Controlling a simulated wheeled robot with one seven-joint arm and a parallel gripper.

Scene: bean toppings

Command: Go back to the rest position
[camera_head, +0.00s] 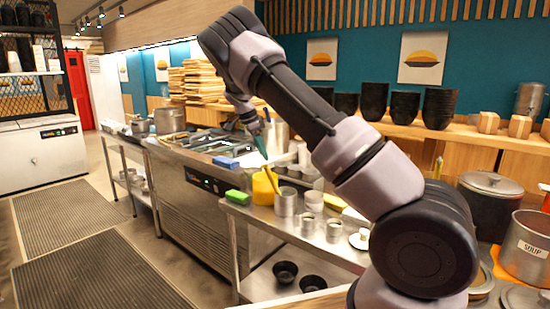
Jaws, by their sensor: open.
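My arm reaches from the lower right up and across the middle of the camera_head view, bent at a high elbow. My gripper (258,132) hangs down from its far end, over the steel counter with the food pans (205,138). It is small in the picture and its fingers are open. A narrow teal shape (261,147) shows just below it; I cannot tell whether it touches the gripper. A yellow container (264,189) stands in front of and below the gripper. Part of the counter behind my arm is hidden.
Metal cups (286,201) stand on the near steel table, with a green-and-yellow sponge (237,197) at its left. A soup pot (527,248) and a lidded dark pot (489,205) are at the right. Black bowls (405,107) line the back shelf. Floor mats (105,270) lie at the left.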

